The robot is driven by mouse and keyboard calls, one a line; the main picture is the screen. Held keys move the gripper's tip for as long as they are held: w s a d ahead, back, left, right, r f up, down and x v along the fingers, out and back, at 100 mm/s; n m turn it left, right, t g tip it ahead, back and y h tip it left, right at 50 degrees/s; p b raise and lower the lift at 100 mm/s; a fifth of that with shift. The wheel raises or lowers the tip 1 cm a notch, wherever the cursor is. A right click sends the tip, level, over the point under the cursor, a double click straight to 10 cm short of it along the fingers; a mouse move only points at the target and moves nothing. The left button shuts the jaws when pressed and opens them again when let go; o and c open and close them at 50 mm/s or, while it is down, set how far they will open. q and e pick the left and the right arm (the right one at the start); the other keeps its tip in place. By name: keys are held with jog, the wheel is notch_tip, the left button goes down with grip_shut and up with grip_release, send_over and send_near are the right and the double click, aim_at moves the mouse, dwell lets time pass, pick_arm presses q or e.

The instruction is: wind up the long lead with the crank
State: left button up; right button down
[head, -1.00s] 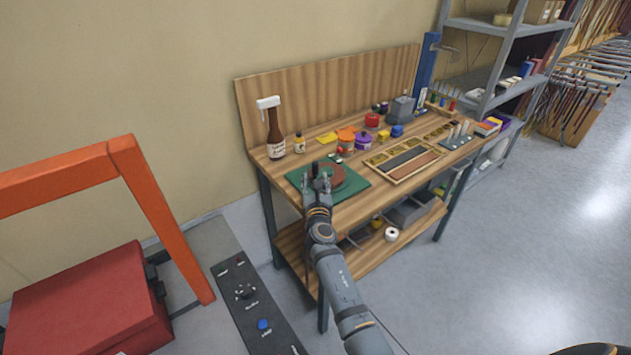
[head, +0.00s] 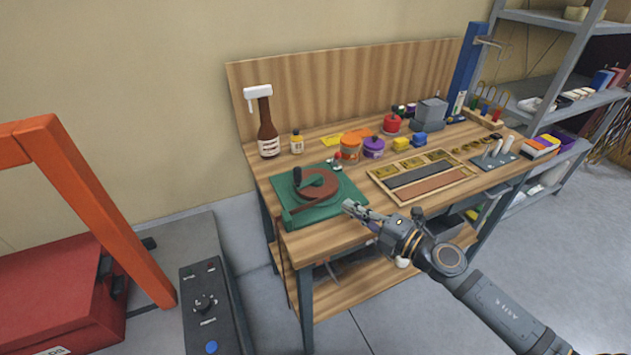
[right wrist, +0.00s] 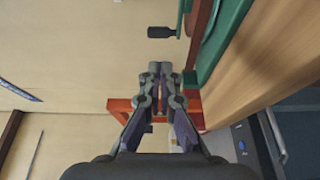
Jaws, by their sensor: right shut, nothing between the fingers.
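A green board (head: 316,207) lies on the left front of the wooden workbench. On it sits a round brown reel (head: 319,185) with a dark upright crank knob (head: 297,176) at its left; a brown strip, perhaps the lead, curves round it. In the right wrist view the dark knob (right wrist: 160,32) and a green edge (right wrist: 222,40) show beyond the fingers. My right gripper (head: 349,206) is shut and empty, just right of the green board and apart from the knob; its fingertips also show in the right wrist view (right wrist: 160,68). My left gripper is not in view.
A brown bottle (head: 267,133) and a small yellow bottle (head: 296,142) stand behind the board. Orange (head: 350,149) and purple (head: 374,148) jars are close by. A partitioned wooden tray (head: 424,176) lies to the right. An orange frame (head: 95,208) stands at the left.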

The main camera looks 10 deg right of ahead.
jog(key=p, duration=0.4)
send_near(301, 177)
jog(key=x, duration=0.7)
jog(key=shift+s, duration=0.1)
